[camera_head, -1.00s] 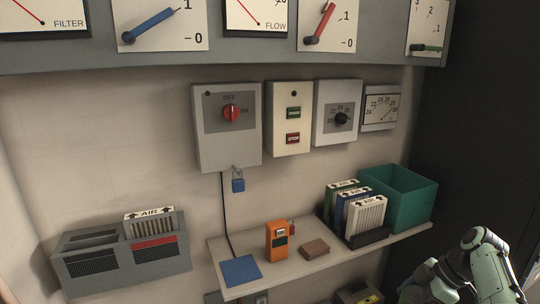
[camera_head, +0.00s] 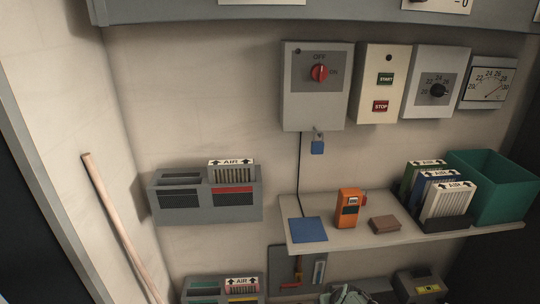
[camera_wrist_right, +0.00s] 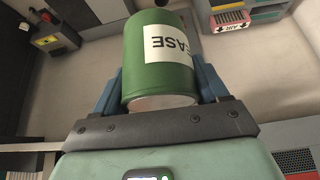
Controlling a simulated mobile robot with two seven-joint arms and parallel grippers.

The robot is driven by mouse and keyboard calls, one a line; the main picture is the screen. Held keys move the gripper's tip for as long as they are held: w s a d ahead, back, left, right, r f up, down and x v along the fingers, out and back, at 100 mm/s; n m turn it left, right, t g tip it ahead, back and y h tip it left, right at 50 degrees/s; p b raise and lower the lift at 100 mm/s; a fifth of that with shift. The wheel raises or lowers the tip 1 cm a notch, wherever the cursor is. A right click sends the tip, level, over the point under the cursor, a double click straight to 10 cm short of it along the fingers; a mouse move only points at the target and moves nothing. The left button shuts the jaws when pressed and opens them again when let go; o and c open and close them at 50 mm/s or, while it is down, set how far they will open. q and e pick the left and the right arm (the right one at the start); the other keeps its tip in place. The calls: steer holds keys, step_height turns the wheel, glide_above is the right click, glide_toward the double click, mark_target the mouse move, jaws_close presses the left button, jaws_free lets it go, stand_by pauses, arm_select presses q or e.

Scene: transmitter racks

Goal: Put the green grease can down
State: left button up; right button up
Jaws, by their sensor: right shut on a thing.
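In the head view the can cannot be made out. A pale green part of my arm shows at the bottom edge of that view. My left gripper is not in view.
A shelf (camera_head: 350,238) holds a blue mat (camera_head: 308,230), an orange device (camera_head: 348,208), a brown block (camera_head: 385,224), several filters in a rack and a green bin (camera_head: 490,188). A wooden pole (camera_head: 120,225) leans at the left. A yellow-marked box (camera_head: 420,286) sits below the shelf.

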arm_select(q)
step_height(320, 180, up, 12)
steer(key=p, duration=1.3)
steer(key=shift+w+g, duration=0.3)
arm_select(e)
steer(key=s+a+f+v, duration=0.1)
steer(key=v, duration=1.1)
steer(key=shift+s+r, duration=0.25)
steer(key=shift+s, duration=0.2)
steer(key=shift+a, duration=0.1)
steer(key=shift+r, duration=0.15)
